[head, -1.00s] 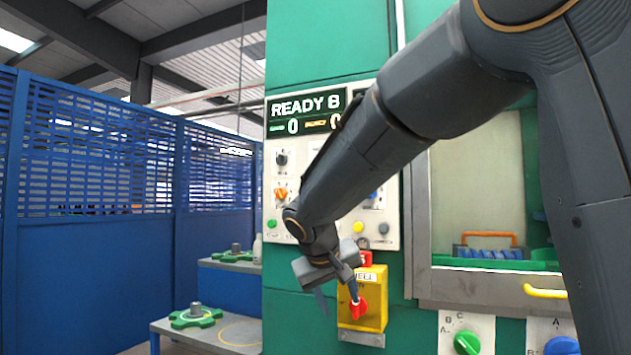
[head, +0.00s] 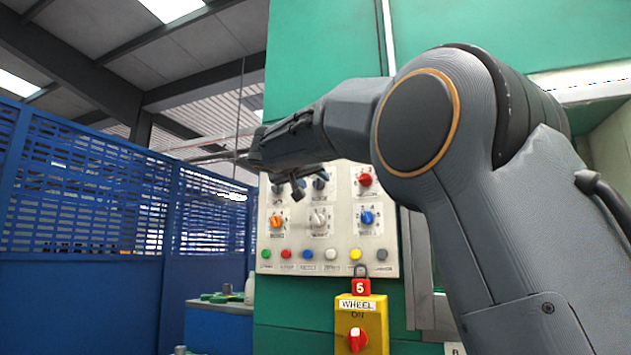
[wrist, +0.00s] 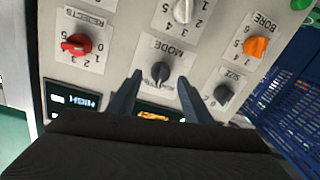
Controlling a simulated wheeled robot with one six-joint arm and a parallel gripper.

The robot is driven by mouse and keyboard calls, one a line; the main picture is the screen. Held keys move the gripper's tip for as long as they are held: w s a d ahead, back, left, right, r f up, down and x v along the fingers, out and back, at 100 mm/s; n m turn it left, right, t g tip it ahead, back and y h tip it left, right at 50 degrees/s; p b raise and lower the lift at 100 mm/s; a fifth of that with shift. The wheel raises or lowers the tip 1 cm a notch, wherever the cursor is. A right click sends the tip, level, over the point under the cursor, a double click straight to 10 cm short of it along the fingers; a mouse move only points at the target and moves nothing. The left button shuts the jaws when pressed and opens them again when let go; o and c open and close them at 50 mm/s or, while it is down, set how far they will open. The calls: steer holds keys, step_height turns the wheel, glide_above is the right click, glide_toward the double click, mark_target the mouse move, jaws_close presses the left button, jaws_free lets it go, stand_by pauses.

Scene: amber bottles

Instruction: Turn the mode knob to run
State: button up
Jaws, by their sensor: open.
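The mode knob (wrist: 160,72) is dark, on a white plate marked MODE in the wrist view, which shows the panel upside down. In the head view the mode knob (head: 320,183) is in the panel's upper row, just under my arm. Its pointer direction and the position words are too small to read. My gripper (wrist: 159,80) is open and empty. Its two fingers show on either side of the knob in the wrist picture; contact is not visible. In the head view my gripper (head: 298,192) hangs in front of the panel, left of the mode knob.
Close by are the red rejects knob (wrist: 76,44), the orange bore knob (wrist: 256,46), the dark size knob (wrist: 223,93) and a pale knob (wrist: 183,10). A yellow switch box (head: 362,325) with a padlock (head: 361,283) is below. Blue fencing (head: 90,200) stands left.

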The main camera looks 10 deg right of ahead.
mark_target(318, 184)
steer(key=shift+x, duration=1.1)
steer(key=c, duration=1.1)
steer(key=shift+o, duration=0.2)
steer(key=n+p, duration=0.1)
steer(key=n, duration=0.3)
steer(key=shift+r+n, duration=0.1)
steer(key=shift+n, duration=0.2)
steer(key=shift+a+n+g+p, duration=0.1)
steer(key=shift+n+g+p, duration=0.2)
steer(key=shift+n+p, duration=1.15)
steer(key=shift+n+b, duration=0.45)
steer(key=shift+n, duration=0.2)
